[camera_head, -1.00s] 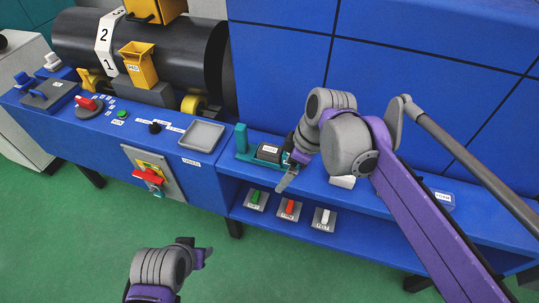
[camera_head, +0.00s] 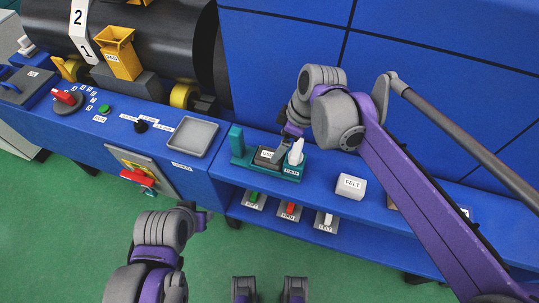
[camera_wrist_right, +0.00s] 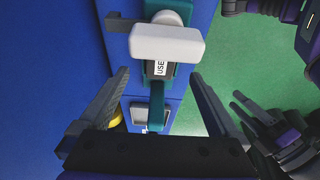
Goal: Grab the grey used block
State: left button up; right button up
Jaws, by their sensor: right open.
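The dark grey block (camera_head: 267,157) with a USED label sits in the teal holder (camera_head: 238,147) on the blue bench. It also shows in the right wrist view (camera_wrist_right: 151,70), partly covered by a white T-shaped piece (camera_wrist_right: 166,43) nearer the camera. That white piece (camera_head: 296,154) stands upright in the holder beside the grey block. My right gripper (camera_head: 284,143) is at the holder, by the grey block. Its fingers (camera_wrist_right: 158,79) are wide apart and empty in the wrist view, with block and holder showing between them. My left gripper (camera_head: 203,217) is low in front of the bench, away from the block.
A grey tray (camera_head: 193,136) is left of the holder. A white FELT block (camera_head: 351,186) stands to its right. Several small labelled pieces sit on the lower shelf (camera_head: 340,236). A blue wall (camera_head: 430,90) rises behind.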

aim_at(270, 155)
jog(key=x, duration=0.7)
jog(key=shift+a+r, duration=0.1)
jog(key=shift+a, duration=0.3)
jog(key=c, duration=1.4)
jog(key=shift+r, duration=0.1)
jog(key=shift+c, duration=0.2)
notch_tip(270, 155, up, 10)
